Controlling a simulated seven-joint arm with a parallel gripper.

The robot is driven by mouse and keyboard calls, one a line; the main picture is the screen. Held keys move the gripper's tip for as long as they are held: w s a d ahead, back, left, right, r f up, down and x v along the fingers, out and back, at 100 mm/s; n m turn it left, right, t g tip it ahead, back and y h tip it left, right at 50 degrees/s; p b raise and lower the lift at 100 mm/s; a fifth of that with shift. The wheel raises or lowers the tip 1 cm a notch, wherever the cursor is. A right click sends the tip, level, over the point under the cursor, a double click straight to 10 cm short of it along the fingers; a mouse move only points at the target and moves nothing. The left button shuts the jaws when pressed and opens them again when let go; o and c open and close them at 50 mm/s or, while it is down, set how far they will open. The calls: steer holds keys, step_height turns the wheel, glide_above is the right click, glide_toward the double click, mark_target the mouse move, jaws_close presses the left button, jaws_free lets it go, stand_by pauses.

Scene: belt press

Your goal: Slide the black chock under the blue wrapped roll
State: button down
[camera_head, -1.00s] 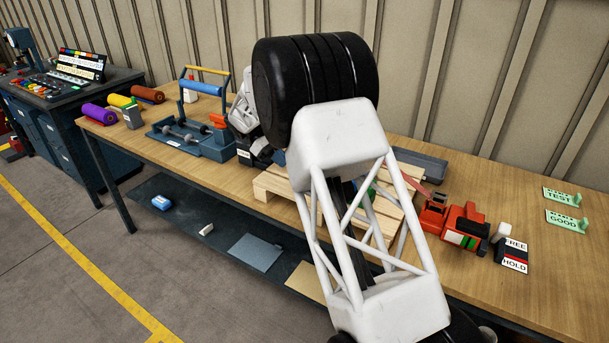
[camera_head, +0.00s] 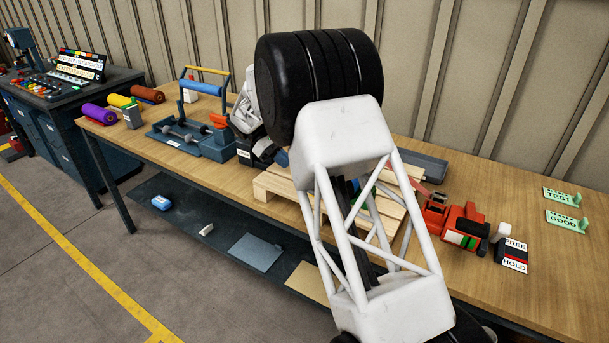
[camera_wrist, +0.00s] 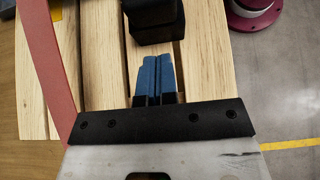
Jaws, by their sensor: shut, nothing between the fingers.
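In the wrist view my gripper (camera_wrist: 159,62) is shut and empty, its blue fingers side by side over the wooden pallet. A black block (camera_wrist: 152,22), which looks like the chock, sits on the slats just beyond the fingertips; its far end is cut off by the frame. A small gap seems to lie between fingertips and block, but contact is hard to judge. In the head view my arm hides the gripper and the chock. A blue piece (camera_head: 282,158) shows at the pallet's back left, mostly hidden; I cannot tell whether it is the wrapped roll.
The pallet (camera_head: 277,188) stands mid-bench. A red strap (camera_wrist: 43,65) runs along the left in the wrist view. A red tool (camera_head: 462,226) and a FREE/HOLD plate (camera_head: 512,255) lie to the right. A blue press frame (camera_head: 205,140) stands to the left.

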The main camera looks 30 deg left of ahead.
steer(key=shift+d, duration=3.6)
steer(key=shift+a, duration=2.55)
step_height(320, 180, up, 7)
